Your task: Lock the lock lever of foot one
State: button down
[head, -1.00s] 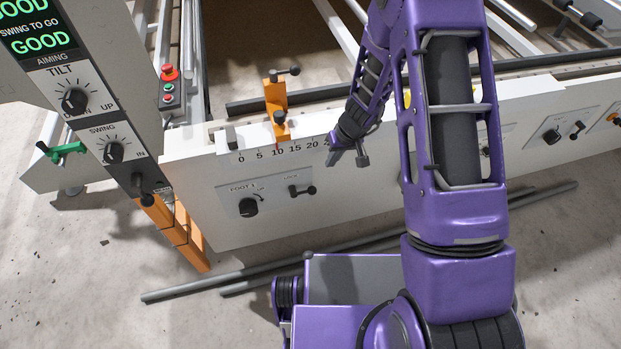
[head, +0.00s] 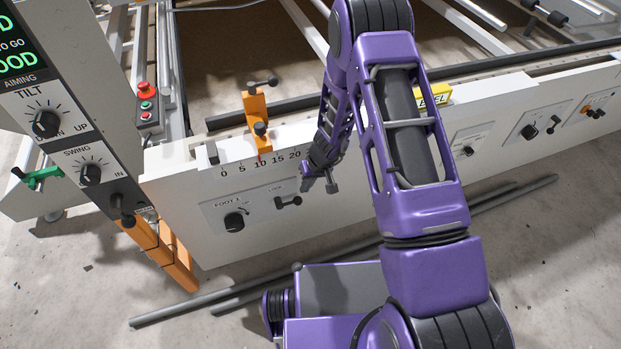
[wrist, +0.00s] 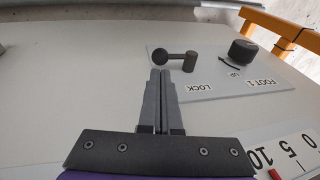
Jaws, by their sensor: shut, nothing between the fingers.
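The lock lever (head: 288,203) of foot one is a dark bar with a round knob, on a light panel marked FOOT 1 and LOCK. In the wrist view the lever (wrist: 176,57) lies roughly level across the picture, beyond the fingertips. The dark foot one knob (head: 235,221) is beside it on the same panel. My gripper (head: 319,186) is just to the right of the lever in the head view. In the wrist view my gripper (wrist: 162,75) is shut and empty, its tips close to the lever. I cannot tell whether they touch it.
An orange clamp (head: 259,122) stands on the white beam (head: 340,215) above the panel, by a number scale. A control column (head: 75,130) with tilt and swing knobs is at the left. Grey rods (head: 160,311) lie on the floor in front.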

aim_at(299, 199)
jog(key=shift+x, duration=2.75)
